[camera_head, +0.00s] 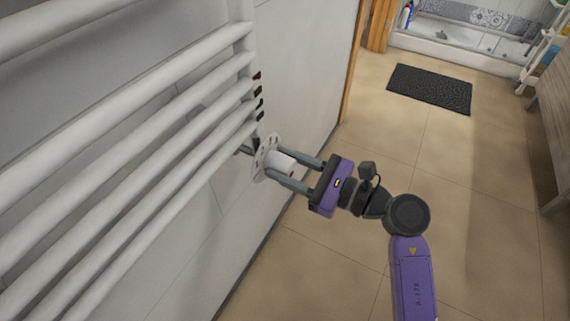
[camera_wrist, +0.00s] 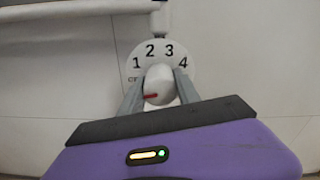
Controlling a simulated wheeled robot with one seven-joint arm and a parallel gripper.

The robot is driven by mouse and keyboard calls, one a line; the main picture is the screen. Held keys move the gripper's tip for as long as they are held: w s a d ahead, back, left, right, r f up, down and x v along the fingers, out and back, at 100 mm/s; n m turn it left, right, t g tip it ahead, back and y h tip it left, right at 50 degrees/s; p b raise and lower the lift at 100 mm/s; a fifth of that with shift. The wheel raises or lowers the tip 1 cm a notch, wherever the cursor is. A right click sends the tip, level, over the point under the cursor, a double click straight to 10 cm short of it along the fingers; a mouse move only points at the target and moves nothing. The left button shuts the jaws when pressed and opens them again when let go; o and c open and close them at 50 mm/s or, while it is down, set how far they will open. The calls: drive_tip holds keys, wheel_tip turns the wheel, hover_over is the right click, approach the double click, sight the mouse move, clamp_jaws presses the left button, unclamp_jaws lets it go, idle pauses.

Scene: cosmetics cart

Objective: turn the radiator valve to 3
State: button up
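The radiator valve has a white round knob (camera_head: 283,163) in front of a pale dial plate (camera_head: 262,150) beside the towel radiator. In the wrist view the dial (camera_wrist: 160,50) shows 1, 2, 3 and 4, with a small unclear marking below the 1. The knob (camera_wrist: 160,80) carries a red mark (camera_wrist: 151,96), lying nearly level on its left part, well away from the 3. My gripper (camera_head: 286,170) has its grey fingers on either side of the knob, with no clear gap; it also shows in the wrist view (camera_wrist: 160,88). The fingers hide the knob's sides.
The white towel radiator (camera_head: 130,120) fills the left, its bars close to my gripper. A dark mat (camera_head: 430,88) lies on the beige floor near a bathtub (camera_head: 465,47). A wooden cabinet (camera_head: 550,135) stands at right. The floor between is clear.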

clamp_jaws()
drive_tip(key=shift+p, duration=0.35)
